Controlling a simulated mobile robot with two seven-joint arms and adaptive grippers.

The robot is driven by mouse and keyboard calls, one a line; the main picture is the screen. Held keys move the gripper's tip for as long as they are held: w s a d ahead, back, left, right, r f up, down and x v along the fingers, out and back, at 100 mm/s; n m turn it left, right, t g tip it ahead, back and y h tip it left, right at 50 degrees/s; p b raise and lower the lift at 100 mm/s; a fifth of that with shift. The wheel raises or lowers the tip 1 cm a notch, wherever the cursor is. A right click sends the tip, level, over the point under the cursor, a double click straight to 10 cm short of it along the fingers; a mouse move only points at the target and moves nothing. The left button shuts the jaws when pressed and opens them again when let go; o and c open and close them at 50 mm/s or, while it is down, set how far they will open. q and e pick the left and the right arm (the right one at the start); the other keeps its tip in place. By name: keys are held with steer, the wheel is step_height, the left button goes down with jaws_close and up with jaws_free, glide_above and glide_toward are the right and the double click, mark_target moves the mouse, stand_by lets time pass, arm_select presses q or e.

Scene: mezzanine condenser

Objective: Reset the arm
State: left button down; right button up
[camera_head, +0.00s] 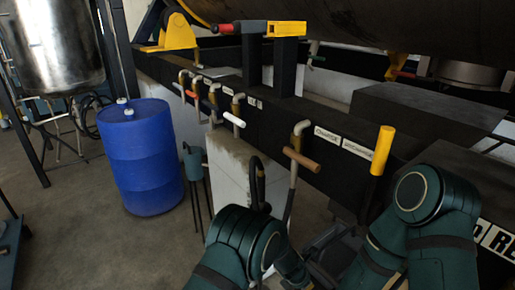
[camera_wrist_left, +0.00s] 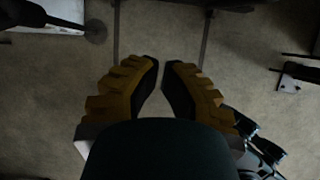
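My left arm (camera_head: 243,245) comes in from the bottom of the head view, bent, with its dark green links over the floor beside the black beam. In the left wrist view my left gripper (camera_wrist_left: 161,72) points down at the floor. Its two yellow-and-black fingers are a small gap apart, with bare floor between the tips and nothing held. My right arm (camera_head: 428,205) is folded at the lower right, close to the black beam. I cannot make out either gripper's fingers in the head view.
A black beam (camera_head: 262,118) with several pipe valves and labels runs across, near both arms. A yellow post (camera_head: 382,150) stands beside my right arm. A wooden-handled valve (camera_head: 301,160) is near my left arm.

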arm_select(q)
steer(key=s+a+f+m+y, duration=0.1)
steer(key=s+a+m, duration=0.25)
steer(key=a, duration=0.55)
steer(key=s+a+f+m, duration=0.1)
steer(key=s+a+m, duration=0.3)
steer(key=a, duration=0.5)
steer(key=s+a+r+m, duration=0.2)
steer(key=s+a+m, duration=0.2)
steer(key=s+m, duration=0.2)
steer(key=s+a+r+m+g, duration=0.1)
steer(key=s+a+r+m, duration=0.1)
steer(key=s+a+m, duration=0.3)
steer(key=s+m, duration=0.2)
steer(key=m, duration=0.2)
steer(key=shift+a+r+h, duration=0.25)
steer(key=shift+r+h, duration=0.15)
